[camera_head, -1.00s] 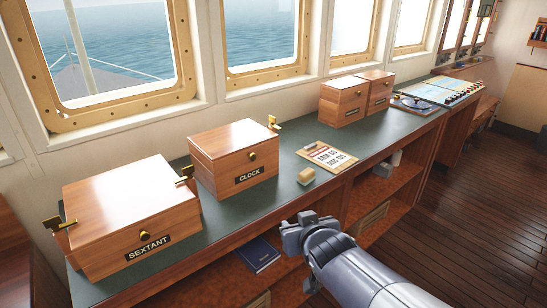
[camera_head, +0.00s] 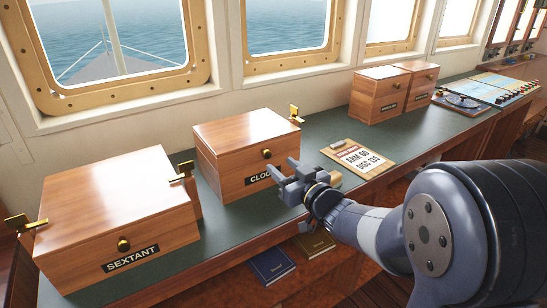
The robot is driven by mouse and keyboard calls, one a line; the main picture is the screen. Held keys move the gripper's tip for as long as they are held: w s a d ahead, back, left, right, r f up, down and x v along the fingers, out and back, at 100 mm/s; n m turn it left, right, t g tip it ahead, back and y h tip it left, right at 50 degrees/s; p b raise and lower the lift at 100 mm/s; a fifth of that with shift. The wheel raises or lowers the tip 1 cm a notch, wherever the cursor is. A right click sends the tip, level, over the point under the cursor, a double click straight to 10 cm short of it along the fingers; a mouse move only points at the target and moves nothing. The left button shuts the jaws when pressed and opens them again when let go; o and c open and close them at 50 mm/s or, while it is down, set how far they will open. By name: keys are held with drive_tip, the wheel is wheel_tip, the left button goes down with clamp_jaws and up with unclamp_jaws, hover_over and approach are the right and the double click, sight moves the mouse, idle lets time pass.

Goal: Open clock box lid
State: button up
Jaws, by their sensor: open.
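The clock box (camera_head: 232,171) is a brown wooden box on the green counter, with its lid (camera_head: 240,128) down. A round brass knob (camera_head: 267,154) sits on its front, above a black label partly hidden by my gripper. A brass fitting (camera_head: 295,114) stands at its right rear corner. My gripper (camera_head: 284,171) is open, in front of the box's right front side, just below and right of the knob. Its jaws look empty. I cannot tell whether a finger touches the box.
The sextant box (camera_head: 110,215) stands close on the left, with brass fittings at its sides. A clipboard (camera_head: 357,158) lies to the right. Two more wooden boxes (camera_head: 378,96) stand farther back. Books (camera_head: 272,265) lie on the shelf below.

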sight(268, 155)
drive_tip(key=x, duration=0.5)
drive_tip(key=shift+w+a, duration=0.2)
drive_tip(key=shift+w, duration=0.05)
drive_tip(key=shift+c, duration=0.4)
clamp_jaws()
